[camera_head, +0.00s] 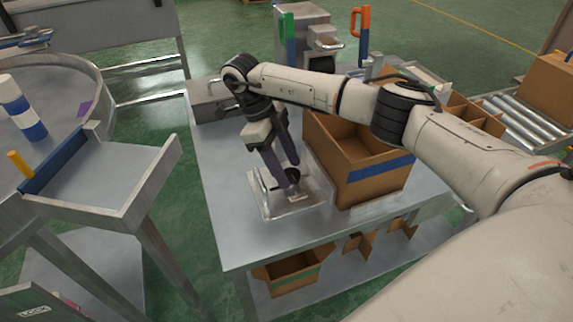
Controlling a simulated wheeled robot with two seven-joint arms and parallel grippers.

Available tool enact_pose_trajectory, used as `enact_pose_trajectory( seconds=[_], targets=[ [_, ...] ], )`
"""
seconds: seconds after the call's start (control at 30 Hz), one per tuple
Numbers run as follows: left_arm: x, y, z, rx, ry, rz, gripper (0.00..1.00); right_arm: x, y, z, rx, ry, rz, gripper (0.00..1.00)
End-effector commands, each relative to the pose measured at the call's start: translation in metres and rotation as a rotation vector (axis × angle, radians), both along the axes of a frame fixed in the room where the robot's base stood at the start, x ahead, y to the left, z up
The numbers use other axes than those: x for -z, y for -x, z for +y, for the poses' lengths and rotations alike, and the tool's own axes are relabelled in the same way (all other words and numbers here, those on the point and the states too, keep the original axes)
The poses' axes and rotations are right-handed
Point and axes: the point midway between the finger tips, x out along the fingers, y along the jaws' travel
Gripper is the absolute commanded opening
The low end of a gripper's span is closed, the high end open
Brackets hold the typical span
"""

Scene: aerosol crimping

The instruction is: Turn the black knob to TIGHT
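The black knob (292,175) is a small dark round part on a pale metal plate fixture (268,208) on the steel table. My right gripper (288,176) reaches down to it from above, with its two dark fingers at the knob. The fingers hide part of the knob. I cannot tell whether they touch it or grip it. A small pale label (296,198) lies in front of the knob, too small to read. The knob's setting cannot be read. My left gripper is not in view.
An open cardboard box (372,190) with a blue band stands just right of the fixture. Green (287,35) and orange (363,35) handles rise at the back of the steel table (240,243). The table's front left is clear. A round table with a tray (110,170) stands left.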

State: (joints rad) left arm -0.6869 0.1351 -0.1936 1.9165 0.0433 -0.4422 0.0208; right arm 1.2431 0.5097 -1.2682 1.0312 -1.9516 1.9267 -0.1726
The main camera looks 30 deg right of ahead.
Motion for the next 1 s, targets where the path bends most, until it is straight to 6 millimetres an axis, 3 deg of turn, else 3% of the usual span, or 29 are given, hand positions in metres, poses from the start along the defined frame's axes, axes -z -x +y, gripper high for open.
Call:
enact_pose_trajectory(
  seconds=[0.33,0.7,1.0],
  targets=[
    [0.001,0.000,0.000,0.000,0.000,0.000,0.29,-0.008,-0.003,0.002,-0.002,0.000,-0.002,0.52],
    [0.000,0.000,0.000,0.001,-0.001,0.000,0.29,-0.074,-0.024,0.018,-0.001,0.001,-0.003,0.52],
    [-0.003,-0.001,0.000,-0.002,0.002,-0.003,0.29,-0.095,-0.031,0.024,-0.001,0.000,0.000,0.52]
  ],
)
